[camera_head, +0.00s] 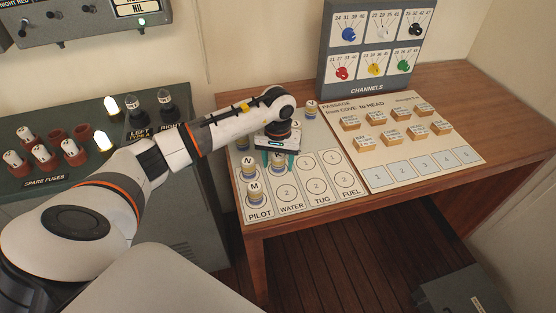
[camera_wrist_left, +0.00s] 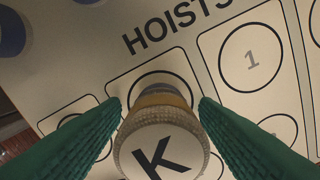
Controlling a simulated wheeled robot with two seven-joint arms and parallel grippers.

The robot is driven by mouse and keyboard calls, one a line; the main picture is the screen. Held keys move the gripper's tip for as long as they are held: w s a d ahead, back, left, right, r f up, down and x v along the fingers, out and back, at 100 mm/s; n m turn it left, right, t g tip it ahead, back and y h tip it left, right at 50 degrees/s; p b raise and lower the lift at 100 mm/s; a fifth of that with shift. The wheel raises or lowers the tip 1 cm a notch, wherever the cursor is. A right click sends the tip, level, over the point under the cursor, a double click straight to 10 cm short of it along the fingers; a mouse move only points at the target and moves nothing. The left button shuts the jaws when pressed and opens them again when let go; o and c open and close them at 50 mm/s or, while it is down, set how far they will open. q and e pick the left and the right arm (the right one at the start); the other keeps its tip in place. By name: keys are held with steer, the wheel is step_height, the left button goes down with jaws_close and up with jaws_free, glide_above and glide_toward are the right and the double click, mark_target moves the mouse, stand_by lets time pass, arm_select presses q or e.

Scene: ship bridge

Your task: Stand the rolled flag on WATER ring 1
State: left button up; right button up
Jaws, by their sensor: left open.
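The rolled flag marked K (camera_wrist_left: 165,152) stands upright between my left gripper's green fingers in the left wrist view. Its foot is at a printed ring, just right of the PILOT column, which matches WATER ring 1 (camera_wrist_left: 160,78). My left gripper (camera_head: 277,159) is over the upper WATER ring in the head view and hides most of that flag. The gripper (camera_wrist_left: 158,112) is open, one finger on each side of the flag; I cannot tell whether either touches it. My right gripper is not in view.
Rolled flags N (camera_head: 249,161) and M (camera_head: 254,189) stand in the PILOT column. More flags, including Y (camera_head: 311,104), stand behind the gripper. The TUG and FUEL rings look empty. The passage board (camera_head: 440,151) with wooden blocks lies right; the channels box (camera_head: 367,88) stands behind.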

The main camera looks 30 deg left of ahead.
mark_target(278, 155)
arm_select(q)
steer(key=shift+r, duration=0.2)
steer(key=shift+w+r, duration=0.1)
steer(key=shift+r, duration=0.2)
step_height(278, 155, up, 11)
steer(key=shift+f+b, duration=0.15)
steer(key=shift+b, duration=1.1)
steer(key=shift+r, duration=0.35)
